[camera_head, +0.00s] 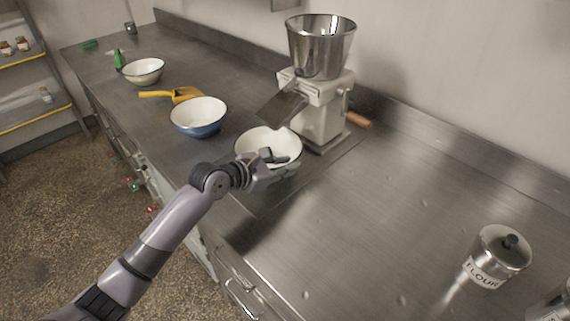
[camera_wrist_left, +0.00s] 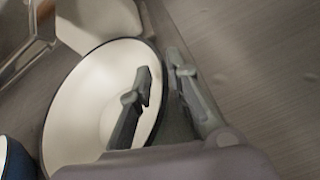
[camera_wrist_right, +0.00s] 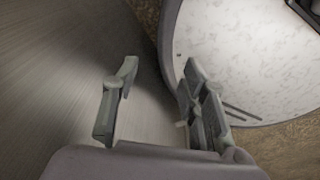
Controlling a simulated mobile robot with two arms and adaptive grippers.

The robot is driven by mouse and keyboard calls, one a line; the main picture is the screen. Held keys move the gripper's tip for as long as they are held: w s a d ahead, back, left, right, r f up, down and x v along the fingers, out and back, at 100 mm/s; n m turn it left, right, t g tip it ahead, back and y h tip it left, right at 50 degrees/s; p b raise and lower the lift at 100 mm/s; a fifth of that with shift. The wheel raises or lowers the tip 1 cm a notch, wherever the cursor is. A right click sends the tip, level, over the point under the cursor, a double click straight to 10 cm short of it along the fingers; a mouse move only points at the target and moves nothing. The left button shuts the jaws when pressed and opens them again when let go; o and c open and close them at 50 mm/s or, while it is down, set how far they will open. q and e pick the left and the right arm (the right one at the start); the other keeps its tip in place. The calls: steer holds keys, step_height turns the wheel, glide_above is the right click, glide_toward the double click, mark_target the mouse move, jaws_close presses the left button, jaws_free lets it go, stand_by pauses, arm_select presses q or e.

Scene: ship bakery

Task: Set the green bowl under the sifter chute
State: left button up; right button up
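The green bowl (camera_head: 256,139), with a pale inside, dark rim and grey-green outside, is at the counter just in front of the sifter chute (camera_head: 283,104). In the left wrist view the bowl (camera_wrist_left: 88,100) has the chute's edge near its upper left rim. My left gripper (camera_head: 272,158) is at its near right rim. One finger is inside the bowl and one outside, with the wall between them, and it looks shut on it. Whether the bowl touches the counter is hard to tell. My right gripper (camera_wrist_right: 158,75) is open and empty, outside the head view.
A blue bowl (camera_head: 200,128) stands just left of the green bowl, with a yellow scoop (camera_head: 183,95) behind it. A cream bowl (camera_head: 143,75) and a green bottle (camera_head: 119,60) stand farther back. A flour canister (camera_head: 500,252) stands at right. The counter between it and the sifter (camera_head: 321,90) is clear.

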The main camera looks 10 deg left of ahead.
arm_select(q)
steer(key=shift+o, duration=0.5)
steer(key=shift+r, duration=0.1)
steer(key=v, duration=1.2)
steer(key=shift+b, duration=0.3)
steer(key=shift+c, duration=0.4)
